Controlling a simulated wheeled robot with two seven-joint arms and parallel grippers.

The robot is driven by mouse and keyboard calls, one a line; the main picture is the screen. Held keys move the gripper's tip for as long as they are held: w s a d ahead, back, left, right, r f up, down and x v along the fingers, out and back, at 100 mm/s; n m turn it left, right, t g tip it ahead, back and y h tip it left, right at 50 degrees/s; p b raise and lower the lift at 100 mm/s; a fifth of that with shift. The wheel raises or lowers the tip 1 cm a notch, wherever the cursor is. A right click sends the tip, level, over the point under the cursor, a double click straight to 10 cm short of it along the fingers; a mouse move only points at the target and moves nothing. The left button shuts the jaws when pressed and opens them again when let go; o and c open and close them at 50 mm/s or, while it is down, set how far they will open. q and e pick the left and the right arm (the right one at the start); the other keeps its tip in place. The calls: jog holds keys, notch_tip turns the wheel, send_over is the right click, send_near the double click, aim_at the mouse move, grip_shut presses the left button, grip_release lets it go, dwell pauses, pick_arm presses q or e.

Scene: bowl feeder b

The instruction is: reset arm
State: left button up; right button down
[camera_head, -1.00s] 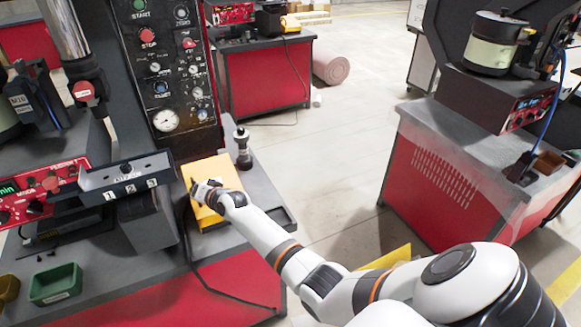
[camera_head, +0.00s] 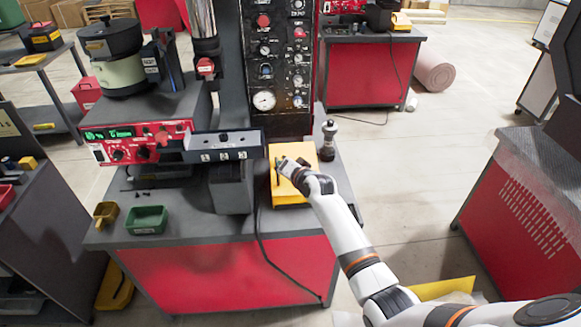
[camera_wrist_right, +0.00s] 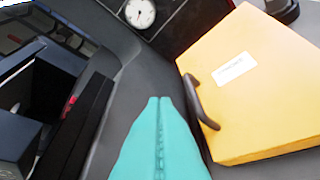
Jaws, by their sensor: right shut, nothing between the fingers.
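My right arm comes in from the lower right in the head view. Its gripper (camera_head: 285,168) is over the workbench, above the left part of a yellow box (camera_head: 300,186). In the right wrist view the teal fingers of the right gripper (camera_wrist_right: 160,100) are shut together with nothing between them. There the yellow box (camera_wrist_right: 250,85), with a dark handle and a white label, lies to the right of the fingers. My left gripper is in neither view.
The bench (camera_head: 225,240) carries a bowl feeder (camera_head: 120,60) with a red control panel (camera_head: 130,140), green (camera_head: 147,219) and yellow (camera_head: 105,213) bins, and a gauge panel (camera_head: 280,70). A dark fitting (camera_head: 328,140) stands behind the yellow box. Open floor (camera_head: 420,180) lies to the right.

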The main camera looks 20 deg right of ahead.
jog(key=a+r+v, duration=0.1)
jog(key=v, duration=0.4)
jog(key=s+a+f+n+g+b, duration=0.15)
jog(key=s+f, duration=0.45)
jog(key=f, duration=0.6)
jog(key=s+f+n+g+h+b, duration=0.1)
jog(key=s+f+n+g, duration=0.15)
jog(key=s+f, duration=0.7)
jog(key=s+f+n+g+b, duration=0.15)
jog(key=s+f, duration=0.25)
jog(key=f, duration=1.1)
pick_arm(q)
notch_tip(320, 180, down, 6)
jog(key=b, duration=0.2)
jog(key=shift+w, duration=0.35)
pick_arm(e)
jog(key=s+f+n+g, duration=0.2)
jog(key=s+f, duration=0.4)
jog(key=s, duration=0.6)
jog(key=s+f+n+g, duration=0.1)
jog(key=s+f, duration=0.5)
jog(key=s, duration=0.7)
jog(key=s+d+f+n+g+h, duration=0.1)
jog(key=s+f+n+g, duration=0.1)
jog(key=s+f+g, duration=0.2)
jog(key=s+f, duration=0.3)
jog(key=s, duration=0.5)
jog(key=shift+s+n, duration=0.3)
jog(key=shift+n, duration=0.05)
jog(key=shift+d, duration=0.1)
